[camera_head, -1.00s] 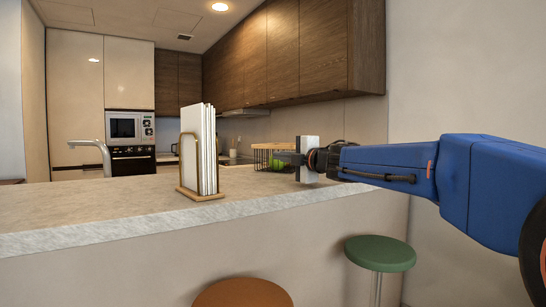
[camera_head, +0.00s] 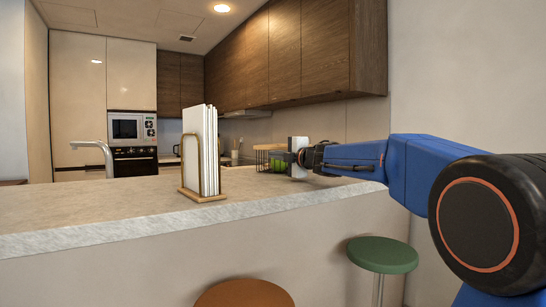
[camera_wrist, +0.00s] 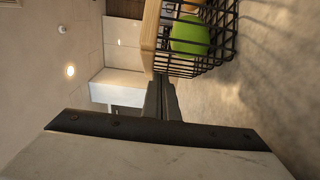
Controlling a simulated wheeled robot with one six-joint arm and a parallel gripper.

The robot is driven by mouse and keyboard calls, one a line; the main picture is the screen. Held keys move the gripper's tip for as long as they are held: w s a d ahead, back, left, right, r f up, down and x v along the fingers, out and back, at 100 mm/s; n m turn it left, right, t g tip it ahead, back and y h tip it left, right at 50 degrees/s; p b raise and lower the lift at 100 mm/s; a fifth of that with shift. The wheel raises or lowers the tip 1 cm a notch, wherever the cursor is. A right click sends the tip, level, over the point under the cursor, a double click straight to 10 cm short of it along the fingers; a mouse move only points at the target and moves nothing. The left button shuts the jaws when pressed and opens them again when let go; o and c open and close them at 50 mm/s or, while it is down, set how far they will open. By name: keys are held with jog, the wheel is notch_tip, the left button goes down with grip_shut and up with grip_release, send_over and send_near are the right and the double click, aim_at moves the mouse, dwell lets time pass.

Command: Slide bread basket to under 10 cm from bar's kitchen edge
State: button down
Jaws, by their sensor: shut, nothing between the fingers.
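The bread basket (camera_head: 262,157), black wire with a light wooden rim, sits on the bar top (camera_head: 120,205) toward its right end. It holds a green item (camera_wrist: 188,36) and something orange, partly cut off in the wrist view. The basket wires (camera_wrist: 215,58) fill the top right there. My gripper (camera_wrist: 160,82) is shut and empty, its fingertips close to the basket's near wire side; I cannot tell whether they touch. In the head view my gripper (camera_head: 289,158) hides the basket's right part. The bar's kitchen edge beside the basket is not clear.
A faucet (camera_head: 97,155) is beyond the bar at left. A green stool (camera_head: 382,253) and a brown stool (camera_head: 243,294) stand in front. Wooden cabinets (camera_head: 300,55) hang above.

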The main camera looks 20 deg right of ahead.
aim_at(283, 173)
jog(key=shift+w+d, duration=0.1)
jog(key=w+d, duration=0.2)
jog(key=d, duration=0.1)
jog(key=shift+w+d, duration=0.25)
jog(key=shift+d, duration=0.05)
jog(key=shift+a, duration=0.1)
